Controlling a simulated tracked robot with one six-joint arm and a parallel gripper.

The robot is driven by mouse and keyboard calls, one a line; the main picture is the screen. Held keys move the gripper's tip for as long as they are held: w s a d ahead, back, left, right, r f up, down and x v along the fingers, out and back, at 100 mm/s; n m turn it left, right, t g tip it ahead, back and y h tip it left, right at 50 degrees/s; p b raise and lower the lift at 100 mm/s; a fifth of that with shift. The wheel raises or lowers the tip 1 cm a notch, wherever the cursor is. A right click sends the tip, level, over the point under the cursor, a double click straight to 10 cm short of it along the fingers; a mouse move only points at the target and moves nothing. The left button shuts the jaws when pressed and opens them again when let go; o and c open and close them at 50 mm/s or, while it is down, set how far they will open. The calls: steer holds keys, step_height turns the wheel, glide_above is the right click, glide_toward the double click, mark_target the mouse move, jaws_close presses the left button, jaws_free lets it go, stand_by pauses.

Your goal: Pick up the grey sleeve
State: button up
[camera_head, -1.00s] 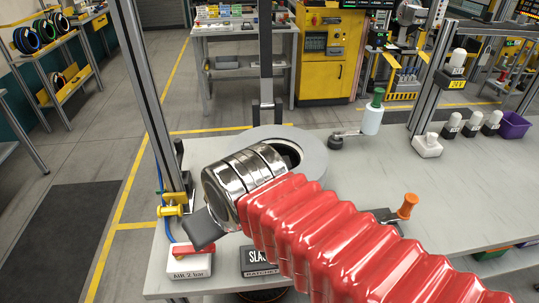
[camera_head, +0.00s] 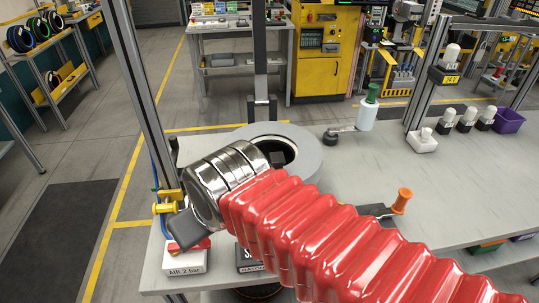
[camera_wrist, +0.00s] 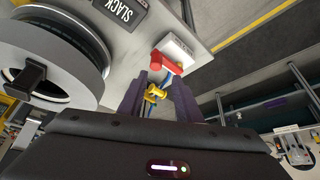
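I cannot single out a grey sleeve for certain. The grey thing nearest to that name is a thick light-grey ring (camera_head: 308,171) with a dark opening, on the bench behind my arm. It is partly hidden by my wrist in the head view. In the wrist view the ring (camera_wrist: 92,70) fills the upper left, with a black post in its opening. My gripper (camera_head: 188,233) is at the bench's left edge, apart from the ring. In the wrist view its two dark fingers (camera_wrist: 158,97) stand apart, with nothing held. A yellow fitting (camera_wrist: 154,96) shows beyond the gap.
A white box marked AIR 2 bar (camera_head: 185,262) with a red lever sits close to my gripper. A SLACK plate (camera_wrist: 124,10) is near the ring. The bench's right middle is clear.

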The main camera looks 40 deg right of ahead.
steer(key=shift+o, duration=0.5)
steer(key=shift+o, duration=0.9)
steer(key=shift+w+d+r, duration=0.1)
steer(key=shift+r, duration=0.05)
steer(key=shift+o, duration=0.6)
steer(key=shift+w+d+r+m, duration=0.1)
steer(key=shift+d+r+m, duration=0.15)
steer(key=shift+m, duration=0.15)
step_height(320, 180, up, 14)
steer(key=m+g, duration=0.6)
steer(key=m, duration=1.8)
glide_above(279, 156)
steer(key=shift+f, duration=0.1)
steer(key=shift+f, duration=4.25)
